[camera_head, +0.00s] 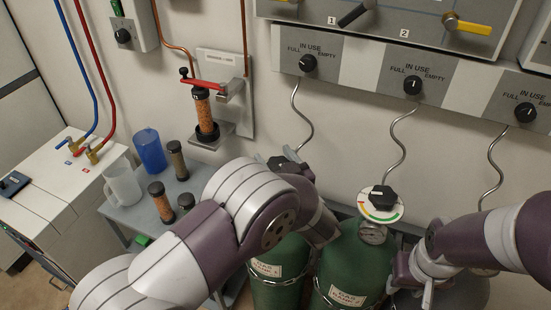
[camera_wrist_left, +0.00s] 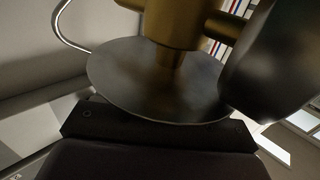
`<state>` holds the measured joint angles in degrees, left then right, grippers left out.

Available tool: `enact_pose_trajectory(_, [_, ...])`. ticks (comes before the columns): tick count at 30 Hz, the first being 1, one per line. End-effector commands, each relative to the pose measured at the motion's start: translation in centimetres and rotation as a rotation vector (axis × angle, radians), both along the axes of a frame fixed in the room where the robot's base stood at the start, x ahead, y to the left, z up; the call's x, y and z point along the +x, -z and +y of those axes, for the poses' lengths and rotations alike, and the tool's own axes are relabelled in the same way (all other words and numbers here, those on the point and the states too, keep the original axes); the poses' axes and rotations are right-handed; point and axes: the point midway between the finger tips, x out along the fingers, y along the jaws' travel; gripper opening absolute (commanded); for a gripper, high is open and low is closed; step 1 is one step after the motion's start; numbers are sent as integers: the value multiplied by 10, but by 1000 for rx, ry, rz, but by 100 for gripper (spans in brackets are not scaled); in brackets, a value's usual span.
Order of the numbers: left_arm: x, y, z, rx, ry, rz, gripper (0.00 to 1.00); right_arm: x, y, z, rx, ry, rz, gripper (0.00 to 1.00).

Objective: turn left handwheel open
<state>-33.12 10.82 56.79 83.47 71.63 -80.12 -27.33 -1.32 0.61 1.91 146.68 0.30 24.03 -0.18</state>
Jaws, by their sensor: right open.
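The left handwheel (camera_head: 279,163) is a dark knob on the left green gas cylinder (camera_head: 278,290), largely hidden behind my left arm. My left gripper (camera_head: 291,154) is at this handwheel, with only small grey parts showing past the arm. Whether its fingers grip the knob cannot be seen. In the left wrist view a grey disc (camera_wrist_left: 155,85) and brass valve parts (camera_wrist_left: 178,22) are close in front of the dark gripper body, and the fingers are hidden. My right gripper (camera_head: 416,283) is open, low at the right, beside the middle cylinder.
The middle green cylinder (camera_head: 352,265) has a black handwheel (camera_head: 383,197) over a coloured dial, and a gauge (camera_head: 373,233). A grey cylinder (camera_head: 470,293) stands to the right, partly behind my right arm. Regulator panels (camera_head: 345,70) are above. A blue beaker (camera_head: 150,151) and orange-filled tubes stand left.

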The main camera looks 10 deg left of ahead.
Motion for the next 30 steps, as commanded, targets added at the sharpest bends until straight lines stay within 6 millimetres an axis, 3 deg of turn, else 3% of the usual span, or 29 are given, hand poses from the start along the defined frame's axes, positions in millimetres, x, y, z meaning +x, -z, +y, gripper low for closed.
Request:
enact_pose_trajectory(11, [-2,0,3,-1,-261,-2,37,0,-2,0,0,0,0,43])
enact_pose_trajectory(19, [-3,-1,3,0,-279,-1,37,0,-2,0,0,0,0,43])
enact_pose_trajectory(20, [-3,-1,3,0,-279,-1,70,0,-2,0,0,0,0,43])
enact_pose_trajectory(21, [-3,-1,3,0,-279,-1,83,0,-2,0,0,0,0,43])
enact_pose_trajectory(22, [-3,-1,3,0,-279,-1,88,0,-2,0,0,0,0,43])
enact_pose_trajectory(30, [-3,0,4,-1,-277,-1,88,0,-2,0,0,0,0,43])
